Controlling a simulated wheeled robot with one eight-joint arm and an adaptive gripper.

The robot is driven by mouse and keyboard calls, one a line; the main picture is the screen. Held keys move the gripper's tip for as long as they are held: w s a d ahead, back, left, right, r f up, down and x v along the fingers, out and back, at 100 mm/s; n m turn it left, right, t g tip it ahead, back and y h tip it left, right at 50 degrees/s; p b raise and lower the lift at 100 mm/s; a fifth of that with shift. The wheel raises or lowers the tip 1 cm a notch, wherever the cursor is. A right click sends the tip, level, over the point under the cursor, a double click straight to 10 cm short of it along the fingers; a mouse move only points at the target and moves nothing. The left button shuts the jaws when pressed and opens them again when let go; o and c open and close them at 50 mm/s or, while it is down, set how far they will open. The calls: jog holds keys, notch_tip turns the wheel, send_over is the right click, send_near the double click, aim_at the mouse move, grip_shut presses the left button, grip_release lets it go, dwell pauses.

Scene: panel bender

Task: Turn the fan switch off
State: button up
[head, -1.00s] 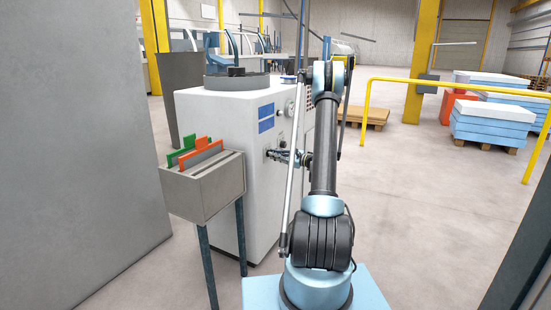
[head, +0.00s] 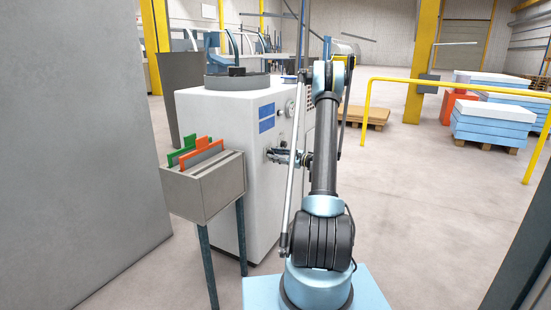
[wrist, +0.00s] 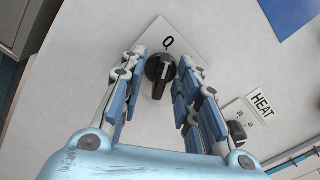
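A black rotary switch knob (wrist: 158,72) sits on a pale square plate (wrist: 161,33) in the wrist view. A "0" mark is printed on the plate above the knob. No fan label shows in the wrist view. My gripper (wrist: 162,62) is open, with its blue-padded fingers on both sides of the knob and small gaps visible. In the head view my gripper (head: 272,155) is at the front of the white cabinet (head: 212,130); the knob is hidden there.
A "HEAT" label (wrist: 262,103) and a second plate (wrist: 240,119) lie right of the fingers. A grey box (head: 205,188) with green and orange tabs stands left of the cabinet. A large grey panel fills the left. Floor at right is clear up to a yellow rail (head: 450,90).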

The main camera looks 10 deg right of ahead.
jog(key=shift+d, duration=0.1)
jog(key=v, duration=1.1)
jog(key=shift+s+d, duration=0.25)
jog(key=shift+d, duration=0.05)
jog(key=s+a+r+n+g+h, duration=0.3)
jog(key=s+a+r+n, duration=0.2)
jog(key=s+a+r, duration=0.3)
jog(key=s+a+r+n+g+h, duration=0.1)
jog(key=s+a+n+g+h, duration=0.15)
jog(key=s, duration=0.35)
jog(key=s+a+r+n+g+h, duration=0.1)
jog(key=s+a+n, duration=0.1)
jog(key=s+a, duration=0.3)
jog(key=s+d+f+n+h, duration=0.2)
jog(key=s+n, duration=0.1)
jog(key=s, duration=0.7)
jog(key=s+d+f+n+g+h, duration=0.1)
jog(key=s+d+f+n+h, duration=0.1)
jog(key=s, duration=0.8)
jog(key=s+d+f+n+g+h, duration=0.1)
jog(key=s+f+n+h, duration=0.3)
jog(key=s, duration=0.6)
jog(key=shift+d+n, duration=0.35)
jog(key=shift+d, duration=0.35)
